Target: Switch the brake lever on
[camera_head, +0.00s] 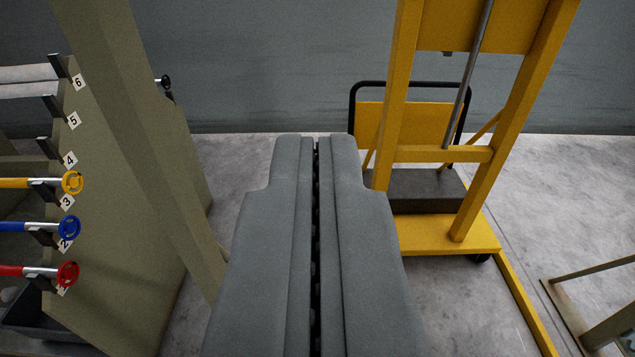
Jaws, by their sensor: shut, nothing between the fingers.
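My gripper (317,142) fills the lower middle of the view, pointing away over the grey floor. Its two grey fingers lie side by side with only a thin dark seam between them, shut and empty. I cannot make out a brake lever for certain. A tall yellow frame (490,165) stands to the right, past the fingertips, with a slanting metal rod (467,75) on it. Whether that rod is a lever I cannot tell. My gripper hides part of the floor and appears apart from the frame.
On the left, a rack (120,240) with numbered black brackets holds bars with yellow (72,183), blue (68,227) and red (68,273) handwheels. A slanting olive post (135,130) stands beside it. A cart with a black handle (410,84) is behind the frame. Clear floor (240,170) lies between.

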